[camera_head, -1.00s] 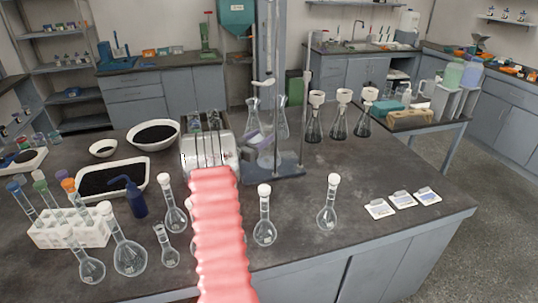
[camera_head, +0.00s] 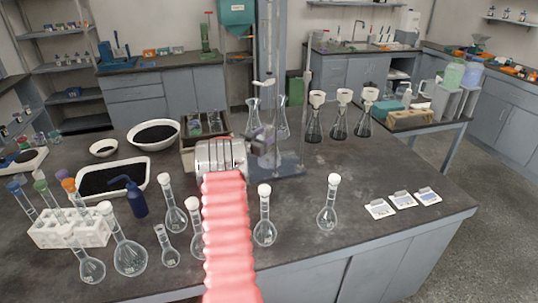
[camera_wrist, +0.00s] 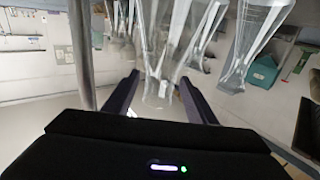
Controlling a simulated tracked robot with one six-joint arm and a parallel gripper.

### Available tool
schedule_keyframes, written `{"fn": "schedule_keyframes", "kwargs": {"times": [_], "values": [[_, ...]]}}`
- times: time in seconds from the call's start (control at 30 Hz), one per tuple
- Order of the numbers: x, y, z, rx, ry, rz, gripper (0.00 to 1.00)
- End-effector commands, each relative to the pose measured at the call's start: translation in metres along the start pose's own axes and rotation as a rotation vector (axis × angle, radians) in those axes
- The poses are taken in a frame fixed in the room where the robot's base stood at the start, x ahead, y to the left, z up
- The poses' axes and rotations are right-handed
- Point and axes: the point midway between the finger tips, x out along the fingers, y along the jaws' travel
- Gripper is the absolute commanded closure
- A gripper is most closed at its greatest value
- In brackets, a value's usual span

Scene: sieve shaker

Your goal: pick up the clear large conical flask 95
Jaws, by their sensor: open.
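My gripper (camera_head: 262,140) is at mid-table in the head view, just left of the tall metal stand. It is open; its two dark fingers show spread apart in the wrist view (camera_wrist: 159,84). In the wrist view, which appears upside down, a clear glass neck with its rim (camera_wrist: 158,92) lies between or just beyond the fingers; contact cannot be told. Clear conical glassware (camera_head: 267,158) shows partly hidden by my gripper in the head view. Two more clear conical flasks stand behind, left (camera_head: 253,117) and right (camera_head: 282,122). No number 95 is readable.
The stand's base (camera_head: 290,170) lies just right of my gripper. Several dark-filled flasks with white tops (camera_head: 314,120) stand farther right. Round-bottomed stoppered flasks (camera_head: 265,225) line the front. A box of vials (camera_head: 190,145) is left.

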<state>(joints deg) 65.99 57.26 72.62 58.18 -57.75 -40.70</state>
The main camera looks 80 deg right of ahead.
Motion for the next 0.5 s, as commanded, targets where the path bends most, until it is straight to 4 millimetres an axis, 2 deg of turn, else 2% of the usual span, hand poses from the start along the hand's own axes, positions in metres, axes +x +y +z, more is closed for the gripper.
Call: {"fn": "schedule_keyframes", "kwargs": {"times": [0.2,0.5], "values": [[0.0,0.0001,-0.0001,0.0,0.0,0.0,0.49],[-0.0001,0.0001,-0.0001,0.0,0.0,0.0,0.69]]}}
